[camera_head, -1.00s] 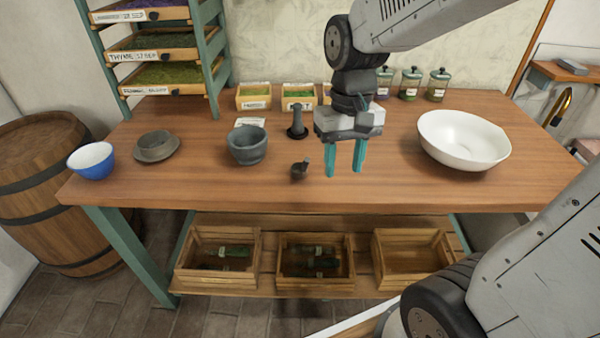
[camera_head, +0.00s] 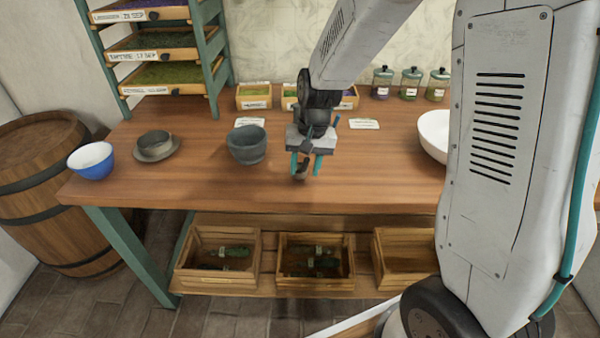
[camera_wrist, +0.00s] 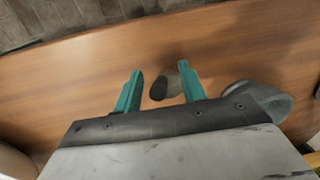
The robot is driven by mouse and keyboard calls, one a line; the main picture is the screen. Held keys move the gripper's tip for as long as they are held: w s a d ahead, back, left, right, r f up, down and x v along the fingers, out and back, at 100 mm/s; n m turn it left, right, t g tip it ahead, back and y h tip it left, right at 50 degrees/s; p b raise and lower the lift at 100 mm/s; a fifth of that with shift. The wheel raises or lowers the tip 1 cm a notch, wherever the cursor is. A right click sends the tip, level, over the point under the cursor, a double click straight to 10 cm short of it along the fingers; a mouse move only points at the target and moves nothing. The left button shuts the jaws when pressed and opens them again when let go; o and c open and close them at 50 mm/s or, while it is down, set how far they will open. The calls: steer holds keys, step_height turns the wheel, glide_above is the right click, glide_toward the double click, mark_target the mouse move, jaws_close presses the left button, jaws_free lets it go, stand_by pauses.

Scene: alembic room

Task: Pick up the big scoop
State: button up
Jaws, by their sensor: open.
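A small dark scoop (camera_head: 301,168) sits on the wooden table near its front edge, mostly hidden by my gripper in the head view. In the wrist view the scoop (camera_wrist: 160,88) shows as a dark rounded end and a grey part between the two teal fingers. My gripper (camera_head: 306,168) points down over the scoop with its fingers apart. In the wrist view my gripper (camera_wrist: 160,72) is open with a finger on either side of the scoop. I cannot tell whether a finger touches it.
A grey mortar (camera_head: 246,146) stands close to the left of my gripper. A cup on a saucer (camera_head: 164,154) and a blue bowl (camera_head: 92,164) are farther left. A white basin (camera_head: 432,138) is to the right, partly hidden by my arm. Jars (camera_head: 410,84) stand at the back.

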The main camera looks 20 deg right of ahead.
steer(key=shift+a+f, duration=0.1)
steer(key=shift+f, duration=0.75)
jaws_close()
